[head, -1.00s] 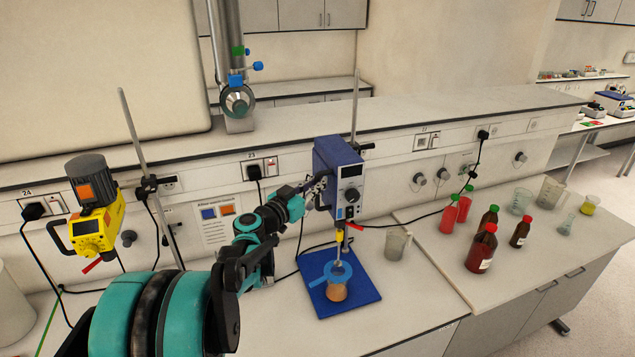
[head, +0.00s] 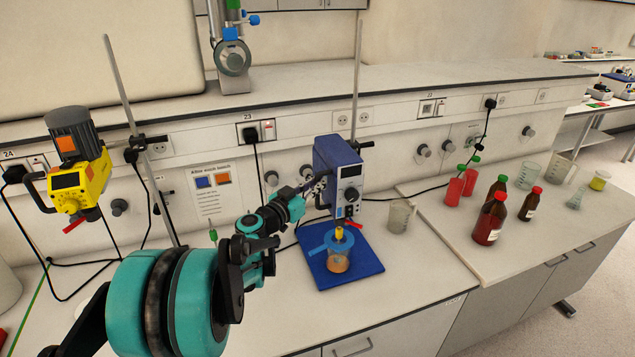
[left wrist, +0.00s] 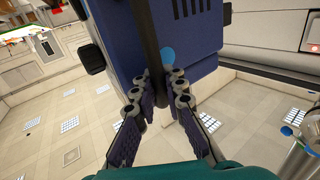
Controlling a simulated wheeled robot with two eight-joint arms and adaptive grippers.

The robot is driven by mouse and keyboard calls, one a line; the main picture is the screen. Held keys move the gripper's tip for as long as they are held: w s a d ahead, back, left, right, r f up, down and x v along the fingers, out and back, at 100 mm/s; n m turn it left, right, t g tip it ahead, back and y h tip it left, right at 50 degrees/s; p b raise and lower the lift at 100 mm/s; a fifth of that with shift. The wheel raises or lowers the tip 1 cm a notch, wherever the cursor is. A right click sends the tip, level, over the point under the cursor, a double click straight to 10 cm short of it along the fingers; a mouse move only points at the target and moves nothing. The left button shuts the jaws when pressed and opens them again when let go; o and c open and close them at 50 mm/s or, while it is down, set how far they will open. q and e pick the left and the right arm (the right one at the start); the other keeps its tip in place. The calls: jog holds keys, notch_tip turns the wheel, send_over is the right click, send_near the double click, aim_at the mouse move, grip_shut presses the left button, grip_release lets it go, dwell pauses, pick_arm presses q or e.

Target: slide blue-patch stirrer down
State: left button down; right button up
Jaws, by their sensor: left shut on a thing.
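The blue stirrer (head: 338,165) hangs on an upright metal rod (head: 357,75) at the bench's middle. Its round blue patch (left wrist: 168,55) shows in the left wrist view. My left gripper (head: 317,186) is at the stirrer's left side; in the left wrist view its fingers (left wrist: 164,84) are shut on the dark upright handle (left wrist: 150,45). Below the stirrer, a beaker of orange liquid (head: 338,262) stands on a blue base plate (head: 365,258), with a blue ring (head: 322,246) at its top. The yellow shaft piece (head: 339,232) is just above the ring; the shaft's lower end is hidden. My right gripper is out of view.
A yellow stirrer (head: 78,170) with an orange patch hangs on another rod at the left. An empty beaker (head: 400,215) stands right of the base plate. Red-capped bottles (head: 490,218) and glassware stand on the right bench. A sign (head: 215,188) hangs on the wall.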

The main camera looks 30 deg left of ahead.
pick_arm(q)
jog(key=shift+s+d+f, duration=0.1)
jog(key=shift+s+f, duration=0.05)
jog(key=shift+f, duration=0.1)
jog(key=c, duration=1.8)
grip_release()
jog(key=shift+c, duration=0.2)
jog(key=shift+s, duration=0.2)
jog(key=s+a, duration=0.1)
jog(key=s, duration=1)
jog(key=shift+s+a, duration=0.2)
jog(key=shift+a, duration=0.05)
